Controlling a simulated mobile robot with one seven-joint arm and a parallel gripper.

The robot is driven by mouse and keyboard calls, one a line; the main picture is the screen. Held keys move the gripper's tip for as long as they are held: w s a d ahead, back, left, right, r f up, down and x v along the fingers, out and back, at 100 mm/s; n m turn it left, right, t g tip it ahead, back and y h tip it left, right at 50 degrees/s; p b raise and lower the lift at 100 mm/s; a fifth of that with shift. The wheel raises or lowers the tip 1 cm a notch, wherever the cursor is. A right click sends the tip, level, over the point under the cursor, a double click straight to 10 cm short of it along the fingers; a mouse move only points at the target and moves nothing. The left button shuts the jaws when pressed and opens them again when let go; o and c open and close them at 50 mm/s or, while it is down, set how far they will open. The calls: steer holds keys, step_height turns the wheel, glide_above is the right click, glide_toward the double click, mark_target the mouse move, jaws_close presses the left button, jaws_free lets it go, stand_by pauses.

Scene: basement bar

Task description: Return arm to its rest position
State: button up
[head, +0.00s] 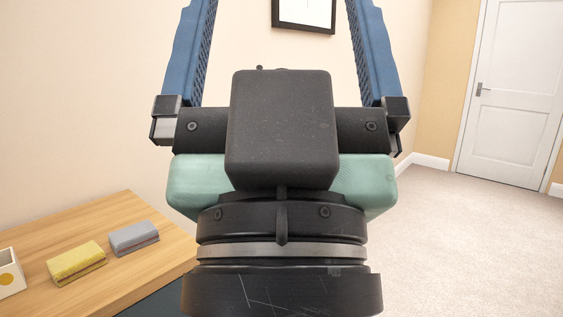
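My gripper (280,45) fills the middle of the head view, raised close in front of the camera and pointing up. Its two blue fingers are spread wide apart, with nothing between the parts that show. The fingertips run out of the top of the picture. My black wrist is below it at the bottom centre. The gripper is above and to the right of the wooden table (127,213), apart from it.
On the table at the lower left are a yellow sponge-like block (76,262), a grey one (134,238) and a white box (8,275), partly cut off. A framed picture (304,12) hangs behind. Carpeted floor (460,250) is clear at right, before a white door (515,100).

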step_height(320, 180, up, 23)
steer(key=p, duration=2.1)
steer(key=shift+r, duration=0.2)
